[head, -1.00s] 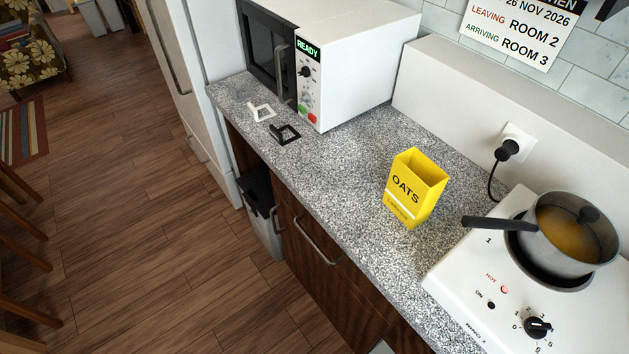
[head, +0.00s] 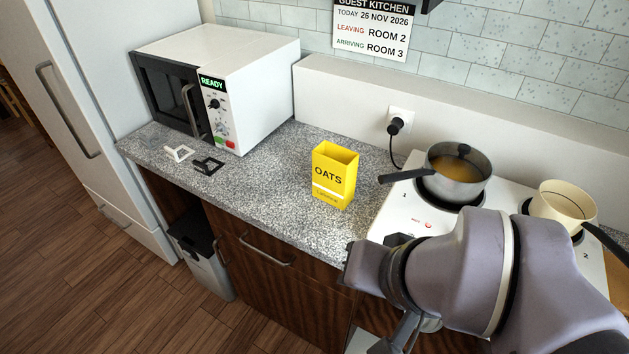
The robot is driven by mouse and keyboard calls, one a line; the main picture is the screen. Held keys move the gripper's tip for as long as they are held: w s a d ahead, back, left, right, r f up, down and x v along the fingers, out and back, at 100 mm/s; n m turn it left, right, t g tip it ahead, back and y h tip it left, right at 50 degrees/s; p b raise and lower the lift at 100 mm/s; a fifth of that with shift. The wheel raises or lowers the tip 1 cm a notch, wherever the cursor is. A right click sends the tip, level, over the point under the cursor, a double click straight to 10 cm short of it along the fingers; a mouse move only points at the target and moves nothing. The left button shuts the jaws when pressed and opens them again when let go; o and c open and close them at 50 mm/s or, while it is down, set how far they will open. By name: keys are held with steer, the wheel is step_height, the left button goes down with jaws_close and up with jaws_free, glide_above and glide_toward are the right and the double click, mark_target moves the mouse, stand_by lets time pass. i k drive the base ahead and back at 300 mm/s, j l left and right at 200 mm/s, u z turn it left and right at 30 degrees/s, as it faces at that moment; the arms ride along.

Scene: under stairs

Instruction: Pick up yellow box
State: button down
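The yellow box (head: 334,176), open at the top and marked OATS, stands upright on the speckled grey counter (head: 268,190) between the microwave and the stove. Nothing touches it. My arm reaches in from the lower right, in front of the stove, and its links are apart from the box in the picture. My gripper cannot be made out; only arm links and a metal part at the bottom edge show.
A microwave (head: 262,88) stands left of the box. To the right, the stove (head: 398,218) carries a grey pot (head: 459,184) and a cream pan (head: 563,205). The grey pot's handle points toward the box. White (head: 178,153) and black (head: 208,166) small frames lie near the microwave.

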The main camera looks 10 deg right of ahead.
mark_target(334, 166)
steer(key=i+j+z, duration=0.45)
steer(key=j, duration=0.15)
steer(key=i+j+z, duration=0.2)
steer(key=j, duration=0.2)
